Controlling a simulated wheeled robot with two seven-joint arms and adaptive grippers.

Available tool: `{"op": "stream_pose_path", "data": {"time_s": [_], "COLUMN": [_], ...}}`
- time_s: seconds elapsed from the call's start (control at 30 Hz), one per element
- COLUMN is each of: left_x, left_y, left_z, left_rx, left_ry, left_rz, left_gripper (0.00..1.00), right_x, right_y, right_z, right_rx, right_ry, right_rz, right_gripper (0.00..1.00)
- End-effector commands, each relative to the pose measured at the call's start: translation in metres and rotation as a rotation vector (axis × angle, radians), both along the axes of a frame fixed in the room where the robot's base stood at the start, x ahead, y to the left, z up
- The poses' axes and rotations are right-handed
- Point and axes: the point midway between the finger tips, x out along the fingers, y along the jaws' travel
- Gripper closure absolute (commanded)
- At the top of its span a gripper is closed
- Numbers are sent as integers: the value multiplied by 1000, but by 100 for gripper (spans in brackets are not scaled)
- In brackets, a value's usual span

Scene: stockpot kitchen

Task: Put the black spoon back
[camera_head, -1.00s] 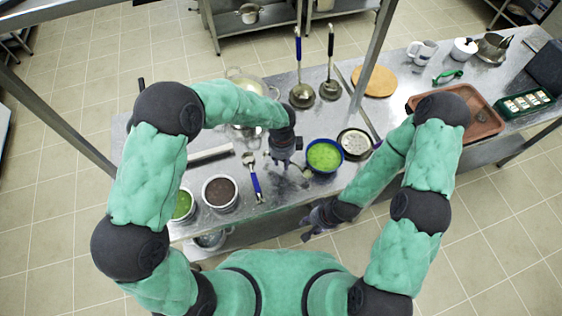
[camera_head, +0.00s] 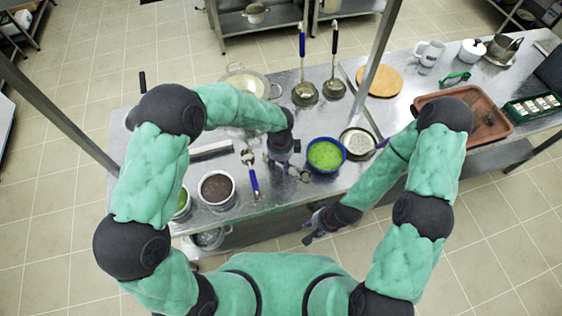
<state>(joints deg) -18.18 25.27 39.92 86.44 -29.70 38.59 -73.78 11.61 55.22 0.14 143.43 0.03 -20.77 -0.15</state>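A ladle with a black handle (camera_head: 335,42), which I take as the black spoon, stands handle up at the back of the steel table, its round bowl low. A similar ladle with a blue handle (camera_head: 302,42) is just left of it. A spoon with a blue handle (camera_head: 254,183) lies near the front edge. My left gripper (camera_head: 288,173) is over the table between that spoon and the blue pot of green soup (camera_head: 325,154). It looks open, with nothing visible in it, apart from both ladles. My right gripper (camera_head: 310,226) is low, in front of the table edge; its fingers look spread and empty.
A pot of brown food (camera_head: 216,188) stands at the front left. A round wooden board (camera_head: 380,81), a reddish tray (camera_head: 487,128) and a white mug (camera_head: 430,52) are to the right. A metal post (camera_head: 381,42) rises beside the ladles.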

Motion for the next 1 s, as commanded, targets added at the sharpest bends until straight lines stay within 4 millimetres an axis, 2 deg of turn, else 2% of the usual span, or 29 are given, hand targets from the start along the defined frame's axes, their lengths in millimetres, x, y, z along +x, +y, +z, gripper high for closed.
{"op": "stream_pose_path", "data": {"time_s": [0.33, 0.47, 1.0], "left_x": [0, 1, 1], "left_y": [0, 0, 2], "left_z": [1, 10, 106], "left_rx": [0, -1, -1], "left_ry": [0, -3, -3], "left_rz": [0, 0, 0], "left_gripper": [49, 49, 49], "right_x": [0, 0, 0], "right_y": [0, 0, 0], "right_z": [1, 4, 22], "right_rx": [0, 0, 0], "right_ry": [0, 0, 0], "right_rz": [0, 0, 0], "right_gripper": [61, 61, 61]}}
